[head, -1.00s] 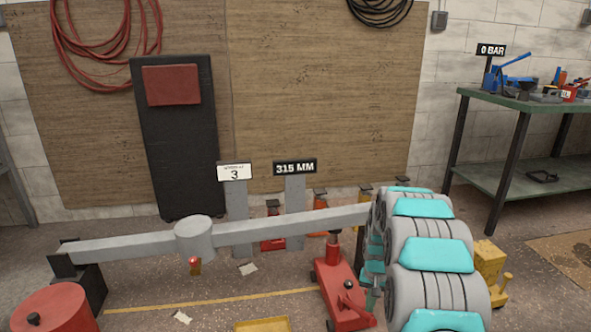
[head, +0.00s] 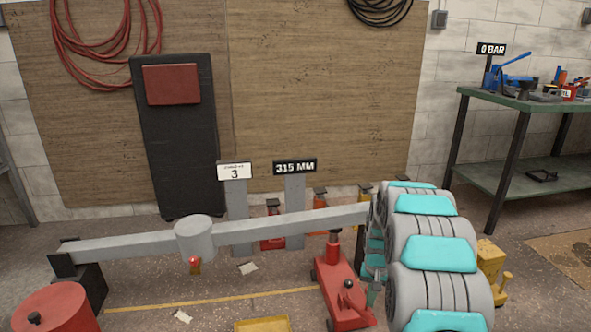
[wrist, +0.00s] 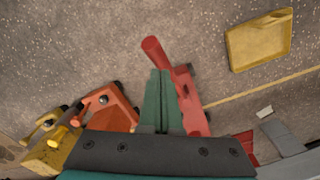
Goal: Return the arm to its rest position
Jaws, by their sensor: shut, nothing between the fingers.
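My gripper (wrist: 159,78) shows in the wrist view as two dark green fingers pressed together with nothing between them. It points down toward the floor, and its fingers cover part of the red trolley jack (wrist: 188,100) in that view. In the head view my grey arm with cyan pads (head: 434,252) is folded at the lower right. I cannot make out the fingertips clearly there.
A long grey beam (head: 290,226) crosses the head view beside my arm, with the red trolley jack (head: 343,292) near its right end. A yellow tray (head: 262,325) lies on the floor. A green workbench (head: 535,106) stands at the right.

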